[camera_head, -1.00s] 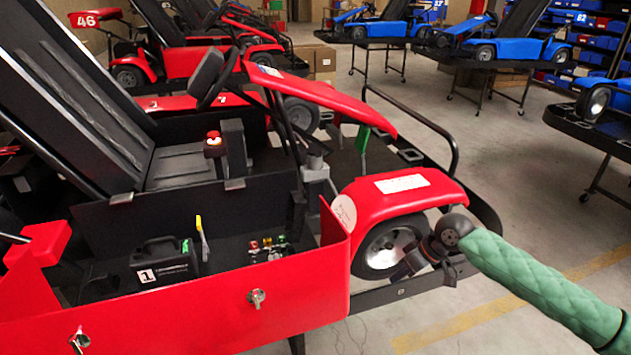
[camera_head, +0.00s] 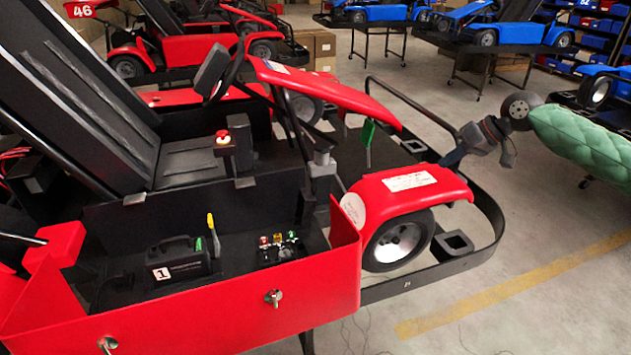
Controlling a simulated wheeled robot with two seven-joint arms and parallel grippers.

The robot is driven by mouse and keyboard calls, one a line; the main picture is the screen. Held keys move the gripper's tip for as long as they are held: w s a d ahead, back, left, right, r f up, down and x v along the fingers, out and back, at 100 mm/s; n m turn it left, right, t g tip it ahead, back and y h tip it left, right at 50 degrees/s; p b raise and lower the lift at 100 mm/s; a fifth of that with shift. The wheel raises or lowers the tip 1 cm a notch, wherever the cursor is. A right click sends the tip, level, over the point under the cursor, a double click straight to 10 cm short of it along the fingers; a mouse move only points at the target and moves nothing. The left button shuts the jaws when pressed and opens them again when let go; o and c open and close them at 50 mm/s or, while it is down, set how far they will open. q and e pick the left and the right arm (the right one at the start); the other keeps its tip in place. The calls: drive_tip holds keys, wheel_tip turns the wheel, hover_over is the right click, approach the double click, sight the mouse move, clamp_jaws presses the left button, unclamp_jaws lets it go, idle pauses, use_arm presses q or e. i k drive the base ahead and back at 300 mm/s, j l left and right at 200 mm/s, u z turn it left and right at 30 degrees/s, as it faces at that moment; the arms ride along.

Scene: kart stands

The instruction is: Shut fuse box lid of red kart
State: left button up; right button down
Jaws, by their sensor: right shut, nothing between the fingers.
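The red kart's side panel (camera_head: 190,318) runs along the front of the view. Behind it, the small black fuse box (camera_head: 282,254) shows red, yellow and green fuses, so its inside is exposed. I cannot make out its lid clearly. My right gripper (camera_head: 451,161) comes in from the right on a green padded arm. It is shut and empty, above the kart's front bumper rail, beyond the red front fender (camera_head: 408,190) and well to the right of the fuse box. My left gripper is out of view.
A black box with a handle and number 1 (camera_head: 178,264) and a yellow-handled lever (camera_head: 213,235) stand left of the fuse box. The steering wheel (camera_head: 216,75) and front wheel (camera_head: 398,241) are nearby. Open floor lies at right; blue karts (camera_head: 505,33) stand behind.

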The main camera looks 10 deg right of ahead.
sight(306, 201)
drive_tip(key=i+j, duration=0.15)
drive_tip(key=j, duration=0.2)
drive_tip(key=i+j, duration=0.2)
drive_tip(key=j, duration=0.15)
drive_tip(key=i+j, duration=0.15)
drive_tip(key=j, duration=0.2)
